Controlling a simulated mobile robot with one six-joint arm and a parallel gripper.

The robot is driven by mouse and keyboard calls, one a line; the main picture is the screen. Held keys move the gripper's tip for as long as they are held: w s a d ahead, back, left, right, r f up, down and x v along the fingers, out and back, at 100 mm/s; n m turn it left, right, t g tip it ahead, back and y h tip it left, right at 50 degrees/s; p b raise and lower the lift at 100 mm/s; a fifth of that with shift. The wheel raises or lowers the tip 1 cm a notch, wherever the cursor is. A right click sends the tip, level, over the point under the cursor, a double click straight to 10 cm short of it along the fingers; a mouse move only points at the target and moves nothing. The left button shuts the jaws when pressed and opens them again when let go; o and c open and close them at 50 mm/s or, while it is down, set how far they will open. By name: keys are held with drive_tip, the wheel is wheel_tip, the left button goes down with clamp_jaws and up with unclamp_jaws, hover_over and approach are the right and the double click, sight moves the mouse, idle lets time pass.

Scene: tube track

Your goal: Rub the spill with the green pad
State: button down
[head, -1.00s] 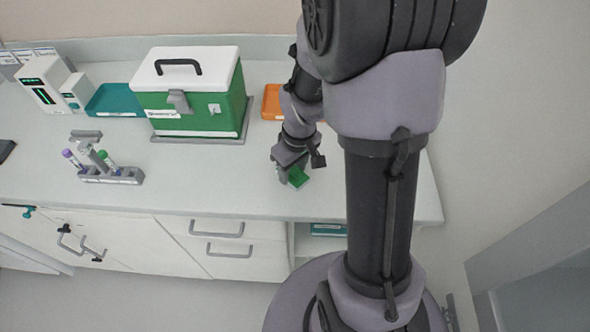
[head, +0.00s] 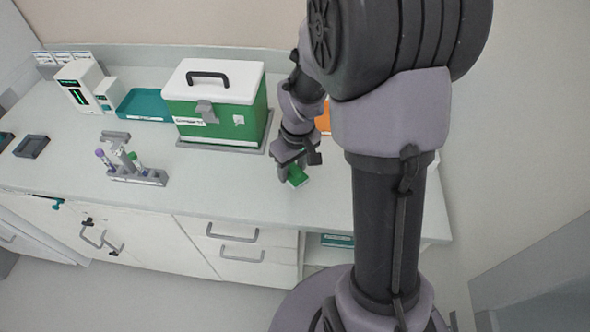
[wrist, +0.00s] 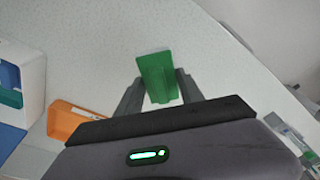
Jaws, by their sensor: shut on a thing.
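I cannot tell whether the pad touches the counter. No spill can be made out in either view; the pad and gripper may hide it.
A green box with a white lid (head: 215,105) stands on a grey base behind my gripper. An orange tray (wrist: 72,120) lies beside it, partly hidden by my arm in the head view. A tube rack (head: 136,175) stands left. The counter's front (head: 225,205) is clear.

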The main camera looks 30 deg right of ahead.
drive_tip(key=shift+r+p, duration=1)
drive_tip(key=shift+r, duration=0.6)
